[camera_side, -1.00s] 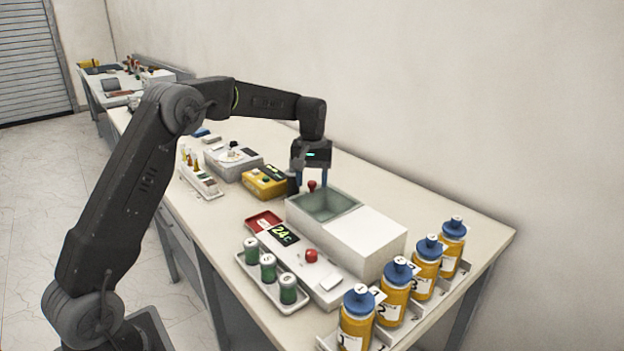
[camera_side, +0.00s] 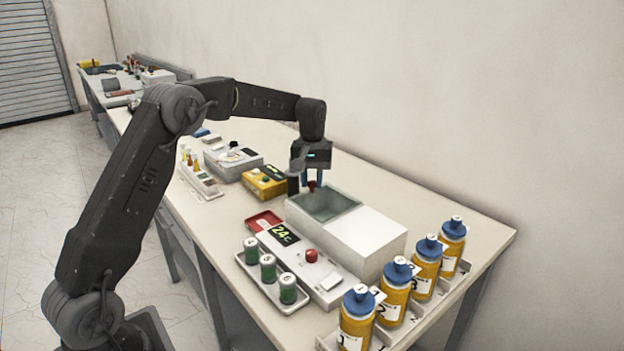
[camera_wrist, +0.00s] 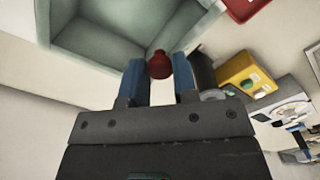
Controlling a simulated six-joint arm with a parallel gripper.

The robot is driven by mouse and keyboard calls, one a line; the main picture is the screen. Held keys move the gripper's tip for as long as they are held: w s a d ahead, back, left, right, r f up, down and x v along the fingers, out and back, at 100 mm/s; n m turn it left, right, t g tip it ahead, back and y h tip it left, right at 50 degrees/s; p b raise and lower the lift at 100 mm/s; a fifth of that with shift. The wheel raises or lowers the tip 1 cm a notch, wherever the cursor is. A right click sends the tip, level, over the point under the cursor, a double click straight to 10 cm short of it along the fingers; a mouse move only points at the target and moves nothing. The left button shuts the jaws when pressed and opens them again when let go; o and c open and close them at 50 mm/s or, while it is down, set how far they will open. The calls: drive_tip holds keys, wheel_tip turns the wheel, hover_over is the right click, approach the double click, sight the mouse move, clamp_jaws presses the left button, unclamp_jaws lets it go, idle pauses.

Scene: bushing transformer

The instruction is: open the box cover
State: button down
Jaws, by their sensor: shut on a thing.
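The white box (camera_side: 365,239) stands on the bench with a grey-green top section (camera_side: 325,205) at its far left end. A red knob (camera_side: 312,186) shows at that end, by the cover's far edge. My gripper (camera_side: 312,182) is directly above that end, pointing down, with its blue fingers around the knob. In the wrist view the red knob (camera_wrist: 159,65) sits between the two blue fingertips (camera_wrist: 160,80), and the grey-green surface (camera_wrist: 110,35) lies beyond. The fingers are shut on the knob. Whether the cover has lifted at all cannot be told.
A yellow device (camera_side: 265,182) stands left of the box. In front are a panel reading 24 (camera_side: 284,236), a red tray (camera_side: 262,221) and green-labelled jars (camera_side: 268,268). Several orange bottles (camera_side: 396,290) with blue caps line the right end. The wall is behind.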

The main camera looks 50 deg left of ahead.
drive_tip(key=shift+d, duration=0.1)
drive_tip(key=d, duration=1.2)
drive_tip(key=c, duration=0.9)
unclamp_jaws()
wheel_tip(320, 180, up, 14)
drive_tip(key=shift+f, duration=0.1)
